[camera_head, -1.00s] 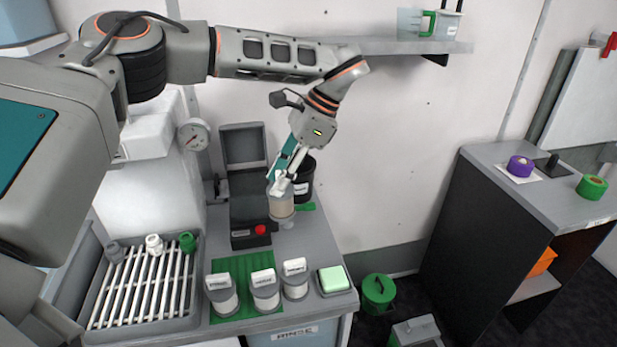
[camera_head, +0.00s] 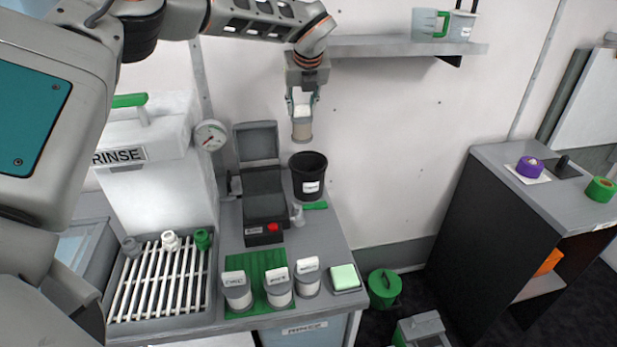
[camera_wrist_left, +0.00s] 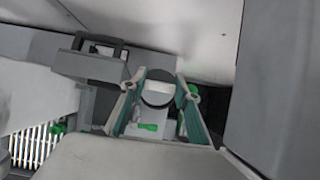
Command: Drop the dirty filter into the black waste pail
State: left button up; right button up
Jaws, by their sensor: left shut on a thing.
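The dirty filter (camera_head: 302,131) is a tan cylinder with a whitish top. My left gripper (camera_head: 302,108) is shut on its top and holds it upright in the air, clear of the bench. The black waste pail (camera_head: 309,187), with a white label, stands at the back of the bench. In the head view the filter appears just above the pail's open rim, with a gap between them. My right gripper is not in view.
A grey case with an open lid (camera_head: 262,190) stands left of the pail. A wall shelf (camera_head: 400,47) is at upper right. Several labelled jars (camera_head: 279,288) stand along the bench front, beside a pale green sponge (camera_head: 344,277). A pressure gauge (camera_head: 210,136) is at left.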

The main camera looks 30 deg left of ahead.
aim_at(302, 118)
pick_arm(q)
jog(key=shift+f, duration=2.9)
jog(key=o, duration=1.4)
jog(key=shift+r, duration=0.1)
jog(key=v, duration=1.2)
